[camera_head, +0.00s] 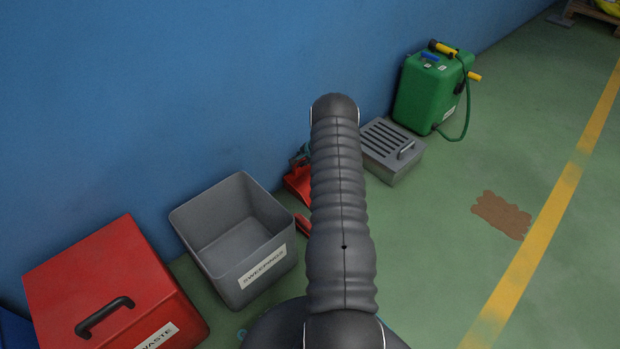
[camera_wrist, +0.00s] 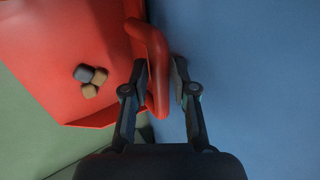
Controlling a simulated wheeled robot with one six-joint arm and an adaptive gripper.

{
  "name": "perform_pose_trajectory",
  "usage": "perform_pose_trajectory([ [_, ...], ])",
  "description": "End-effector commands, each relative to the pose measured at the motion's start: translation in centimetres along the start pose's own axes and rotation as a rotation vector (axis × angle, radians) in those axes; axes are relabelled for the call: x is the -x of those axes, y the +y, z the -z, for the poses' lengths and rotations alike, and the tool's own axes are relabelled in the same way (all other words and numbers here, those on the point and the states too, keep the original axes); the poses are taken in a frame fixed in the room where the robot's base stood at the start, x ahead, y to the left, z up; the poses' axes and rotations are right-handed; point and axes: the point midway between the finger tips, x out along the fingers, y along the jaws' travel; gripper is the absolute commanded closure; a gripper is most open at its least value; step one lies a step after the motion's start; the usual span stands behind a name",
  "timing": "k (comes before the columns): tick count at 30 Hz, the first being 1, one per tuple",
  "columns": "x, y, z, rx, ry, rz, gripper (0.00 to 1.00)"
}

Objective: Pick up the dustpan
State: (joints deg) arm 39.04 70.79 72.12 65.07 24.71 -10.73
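The red dustpan (camera_wrist: 50,50) fills the upper left of the wrist view. Several small grey and tan lumps (camera_wrist: 90,82) lie in its pan. Its red loop-like handle (camera_wrist: 157,75) stands between the two fingers of my gripper (camera_wrist: 159,82). The left finger is close against the handle; a narrow gap shows on the right, so the gripper looks open around it.
A grey open bin labelled "SWEEPINGS" (camera_head: 180,214) stands left of the dustpan, with a red lidded waste box (camera_head: 85,275) farther left. A grey slotted box (camera_head: 390,168) and green canister (camera_head: 415,95) stand right, along the blue wall (camera_head: 150,90). A brown stain (camera_head: 501,214) marks the open floor.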

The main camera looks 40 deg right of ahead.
Motion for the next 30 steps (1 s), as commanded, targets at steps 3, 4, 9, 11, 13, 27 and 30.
perform_pose_trajectory([
  [3,0.0,0.0,0.0,0.000,0.000,0.000,0.73],
  [4,0.0,0.0,0.0,0.000,0.000,0.000,0.73],
  [9,0.0,0.0,0.0,0.000,0.000,0.000,1.00],
  [11,0.0,0.0,0.0,0.000,0.000,0.000,1.00],
  [13,0.0,0.0,0.0,0.000,0.000,0.000,1.00],
  [27,1.1,-0.8,0.0,0.001,0.000,0.001,1.00],
  [30,1.9,-1.3,0.0,0.001,0.000,0.001,1.00],
])
